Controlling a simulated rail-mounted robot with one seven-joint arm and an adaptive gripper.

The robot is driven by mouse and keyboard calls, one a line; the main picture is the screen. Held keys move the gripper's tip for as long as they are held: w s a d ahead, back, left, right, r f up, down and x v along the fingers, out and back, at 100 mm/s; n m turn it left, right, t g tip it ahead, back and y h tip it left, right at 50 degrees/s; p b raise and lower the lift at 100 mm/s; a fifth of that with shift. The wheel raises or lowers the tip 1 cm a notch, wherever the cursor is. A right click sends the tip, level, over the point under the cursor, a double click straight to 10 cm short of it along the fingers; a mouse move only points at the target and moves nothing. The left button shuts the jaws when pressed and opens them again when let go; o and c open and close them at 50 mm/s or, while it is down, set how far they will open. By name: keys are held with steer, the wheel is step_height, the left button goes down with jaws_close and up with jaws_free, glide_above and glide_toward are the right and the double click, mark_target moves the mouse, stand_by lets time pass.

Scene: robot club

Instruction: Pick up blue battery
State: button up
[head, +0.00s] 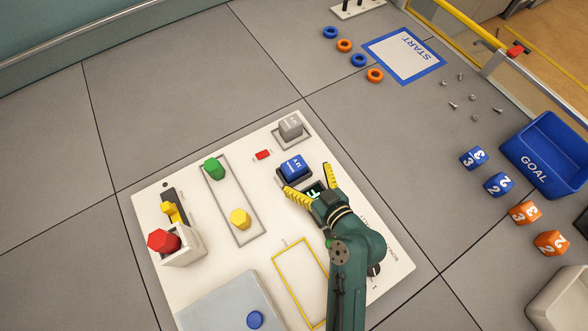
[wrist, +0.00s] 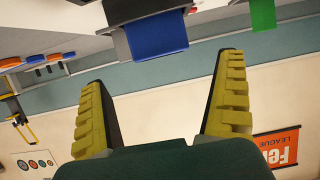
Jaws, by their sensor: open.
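The blue battery (head: 293,167) is a blue block with white lettering. It sits in a dark holder (head: 294,179) on the white board. My gripper (head: 308,183) has yellow ridged fingers spread apart, just below and right of the battery in the head view, with nothing between them. In the wrist view the battery (wrist: 157,36) shows upside down at the top, in its dark holder, beyond the fingertips of my gripper (wrist: 168,75). The left finger is close to the holder in the head view; I cannot tell whether they touch.
A grey block (head: 290,127) stands behind the battery on the board (head: 152,205). A green peg (head: 214,168), a yellow peg (head: 240,219) and a red knob (head: 164,241) stand left. A blue GOAL bin (head: 548,160) and several numbered cubes lie right. Floor around the board is mostly clear.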

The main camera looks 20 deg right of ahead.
mark_target(294, 164)
steer(key=b+x, duration=0.1)
steer(key=x, duration=0.5)
steer(key=shift+w+a+f, duration=0.1)
steer(key=shift+w+a, duration=0.05)
steer(key=shift+w, duration=0.15)
steer(key=shift+s, duration=0.15)
steer(key=c, duration=1.1)
steer(key=shift+c, duration=1.1)
